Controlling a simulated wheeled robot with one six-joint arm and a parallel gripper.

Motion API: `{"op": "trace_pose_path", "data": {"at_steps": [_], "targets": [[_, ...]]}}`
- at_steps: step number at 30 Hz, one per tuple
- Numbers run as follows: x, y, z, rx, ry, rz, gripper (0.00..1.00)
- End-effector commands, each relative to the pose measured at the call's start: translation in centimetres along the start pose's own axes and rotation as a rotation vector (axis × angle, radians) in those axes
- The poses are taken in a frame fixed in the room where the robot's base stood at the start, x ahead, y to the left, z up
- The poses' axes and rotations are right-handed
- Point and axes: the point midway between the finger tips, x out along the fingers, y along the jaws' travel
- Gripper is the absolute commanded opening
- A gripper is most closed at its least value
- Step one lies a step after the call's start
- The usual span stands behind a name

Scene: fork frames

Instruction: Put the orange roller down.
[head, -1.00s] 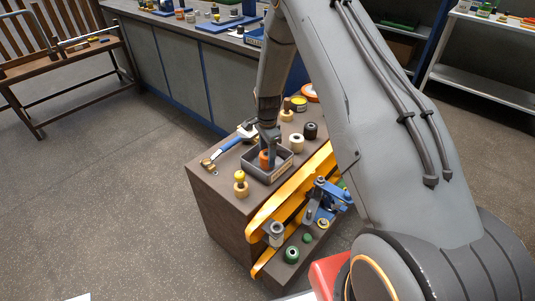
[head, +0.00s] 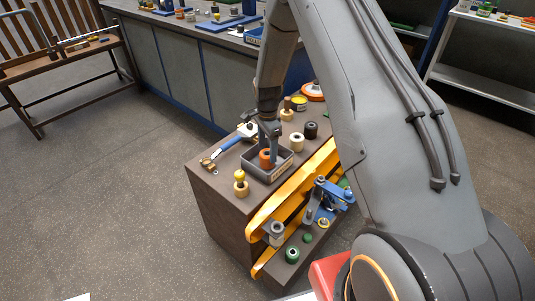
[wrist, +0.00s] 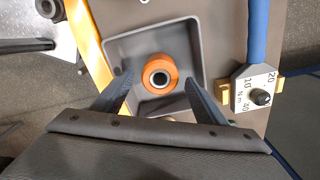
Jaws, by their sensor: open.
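The orange roller (wrist: 159,74) stands on end in a grey tray (wrist: 196,50), its dark bore facing up in the wrist view. In the head view the roller (head: 265,158) shows inside the tray (head: 284,166) on the brown cabinet top. My gripper (wrist: 160,85) is open, with one finger on each side of the roller and a gap on both sides. In the head view my gripper (head: 270,138) is just above the tray, partly covering the roller's far side.
A blue-handled torque wrench (head: 229,144) lies left of the tray. Cream (head: 297,142) and black (head: 310,130) rollers stand behind right. Yellow rails (head: 290,195) edge the right side.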

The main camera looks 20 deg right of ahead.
Motion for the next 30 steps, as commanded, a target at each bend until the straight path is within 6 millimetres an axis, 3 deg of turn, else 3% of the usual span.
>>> {"op": "trace_pose_path", "data": {"at_steps": [9, 20, 23, 30], "targets": [[-6.3, -0.1, 0.0, 0.000, 0.001, -0.004, 0.66], [-10.0, 0.7, 0.2, -0.041, 0.000, -0.002, 0.66], [-11.9, 2.8, 0.7, -0.149, 0.000, -0.003, 0.66], [-17.5, 12.2, 3.0, -0.599, 0.002, -0.007, 0.66]]}}
